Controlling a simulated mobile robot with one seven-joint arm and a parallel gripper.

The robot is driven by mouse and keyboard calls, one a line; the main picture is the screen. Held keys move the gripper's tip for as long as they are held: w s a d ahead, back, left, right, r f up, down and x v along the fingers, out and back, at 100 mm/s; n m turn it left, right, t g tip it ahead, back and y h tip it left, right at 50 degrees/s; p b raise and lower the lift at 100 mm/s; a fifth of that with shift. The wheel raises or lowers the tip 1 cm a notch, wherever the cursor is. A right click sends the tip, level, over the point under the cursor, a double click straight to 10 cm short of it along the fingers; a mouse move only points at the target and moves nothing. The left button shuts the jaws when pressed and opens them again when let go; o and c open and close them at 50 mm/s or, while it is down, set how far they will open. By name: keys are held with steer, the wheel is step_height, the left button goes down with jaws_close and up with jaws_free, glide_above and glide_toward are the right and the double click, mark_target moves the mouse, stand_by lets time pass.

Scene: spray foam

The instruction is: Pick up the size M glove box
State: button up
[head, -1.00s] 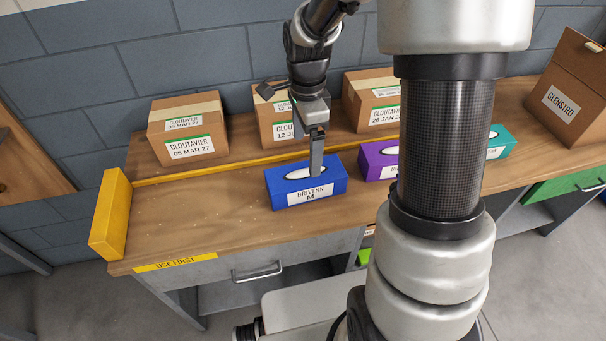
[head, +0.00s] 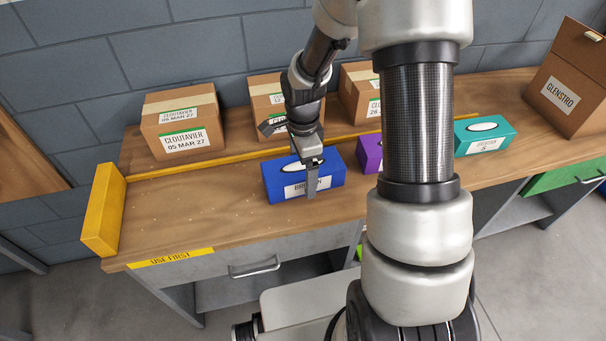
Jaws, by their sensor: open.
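The blue glove box (head: 276,183) stands on the wooden workbench, left of my arm's thick upright link. Its front label is partly covered now, but the earlier frame shows BRIVENN M on it. My gripper (head: 311,182) is at this box and is open. One finger shows as a grey bar, pointing down in front of the box's front face and over the label. The other finger is not clearly visible. I cannot tell whether the gripper touches the box.
A purple box (head: 369,153) stands just right of the blue one, partly behind my arm. A teal box (head: 484,135) is farther right. Several cartons (head: 182,128) stand behind a yellow strip (head: 215,162). A yellow block (head: 103,211) bounds the bench's left end. The front left bench top is clear.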

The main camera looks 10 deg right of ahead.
steer(key=shift+r, duration=0.1)
steer(key=c, duration=1.5)
